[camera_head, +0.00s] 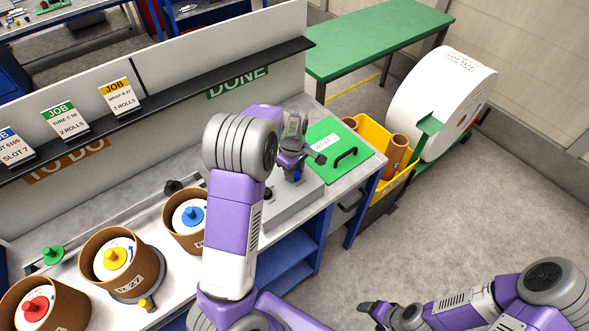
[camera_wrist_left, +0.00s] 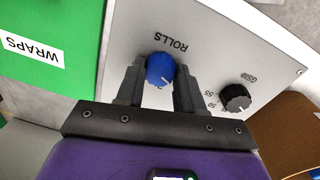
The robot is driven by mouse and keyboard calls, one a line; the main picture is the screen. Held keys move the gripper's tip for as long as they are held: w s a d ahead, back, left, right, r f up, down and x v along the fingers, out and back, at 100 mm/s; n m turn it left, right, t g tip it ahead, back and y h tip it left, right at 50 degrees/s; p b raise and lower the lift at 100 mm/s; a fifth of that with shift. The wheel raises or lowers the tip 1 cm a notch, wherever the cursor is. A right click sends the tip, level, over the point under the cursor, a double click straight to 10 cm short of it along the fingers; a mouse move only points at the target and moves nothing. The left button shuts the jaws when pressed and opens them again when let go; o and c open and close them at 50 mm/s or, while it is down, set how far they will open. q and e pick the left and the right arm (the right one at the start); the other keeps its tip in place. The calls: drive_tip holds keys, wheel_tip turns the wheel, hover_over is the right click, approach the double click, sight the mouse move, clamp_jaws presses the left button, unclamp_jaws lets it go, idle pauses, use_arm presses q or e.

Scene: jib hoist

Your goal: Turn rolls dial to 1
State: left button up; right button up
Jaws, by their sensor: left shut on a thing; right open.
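The blue ROLLS dial (camera_wrist_left: 160,69) sits on a light grey panel (camera_wrist_left: 215,40), with the word ROLLS printed beside it. My left gripper (camera_wrist_left: 160,82) has a finger on each side of the dial and is shut on it. My right gripper (camera_head: 385,312) is open and empty over the floor at the lower right.
A black GSM dial (camera_wrist_left: 236,97) is beside the blue dial. A green WRAPS lid (camera_head: 335,150) with a black handle lies right of the box. Brown tubs with yellow (camera_head: 115,257), red (camera_head: 36,308) and blue (camera_head: 192,215) knobs stand on the bench at left.

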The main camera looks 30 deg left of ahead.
idle(0.4)
use_arm(q)
drive_tip(key=o, duration=1)
drive_tip(key=shift+o, duration=0.2)
drive_tip(key=shift+r, duration=0.1)
drive_tip(key=r+p, duration=0.1)
drive_tip(key=r, duration=0.6)
drive_tip(key=shift+s+r, duration=0.2)
